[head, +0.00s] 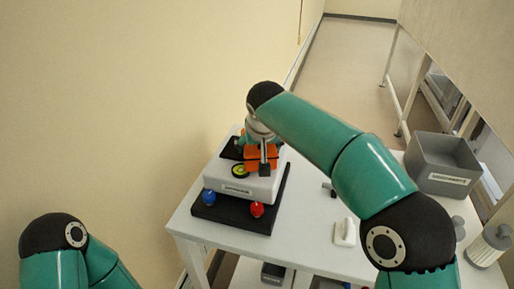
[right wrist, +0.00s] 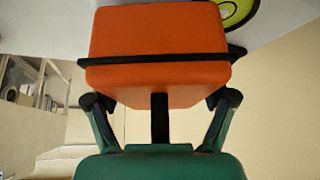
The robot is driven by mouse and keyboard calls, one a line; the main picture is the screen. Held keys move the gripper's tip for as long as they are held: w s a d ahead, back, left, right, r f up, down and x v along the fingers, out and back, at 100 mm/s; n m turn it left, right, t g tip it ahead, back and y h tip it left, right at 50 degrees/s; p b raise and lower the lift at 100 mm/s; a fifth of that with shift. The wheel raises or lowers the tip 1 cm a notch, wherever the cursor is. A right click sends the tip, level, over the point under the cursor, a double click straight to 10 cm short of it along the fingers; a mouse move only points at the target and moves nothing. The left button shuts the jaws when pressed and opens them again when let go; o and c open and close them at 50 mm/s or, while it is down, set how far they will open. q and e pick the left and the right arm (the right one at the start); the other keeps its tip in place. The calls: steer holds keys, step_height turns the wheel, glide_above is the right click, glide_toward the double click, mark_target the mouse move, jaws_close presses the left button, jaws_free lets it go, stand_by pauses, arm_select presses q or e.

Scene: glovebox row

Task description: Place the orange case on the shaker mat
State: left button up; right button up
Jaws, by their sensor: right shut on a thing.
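The orange case (head: 262,153), with a black band around it, is in my right gripper (head: 264,160). In the right wrist view the case (right wrist: 158,45) fills the upper middle, with the gripper's dark fingers (right wrist: 160,101) at its near side. The case is over the top of the pale shaker box (head: 240,189); I cannot tell whether it touches. A dark patch (head: 231,150) on that top may be the mat, largely hidden by my arm and the case. My left arm shows at the lower left, its gripper out of view.
A yellow-green disc (head: 240,170) lies beside the case. The shaker stands on a black base (head: 232,217) with a blue ball (head: 209,198) and a red ball (head: 257,210) at its front. A grey bin (head: 442,165) is at the right. The table's (head: 300,240) front middle is mostly clear.

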steer(key=o, duration=1.4)
steer(key=shift+s, duration=0.1)
steer(key=v, duration=1.2)
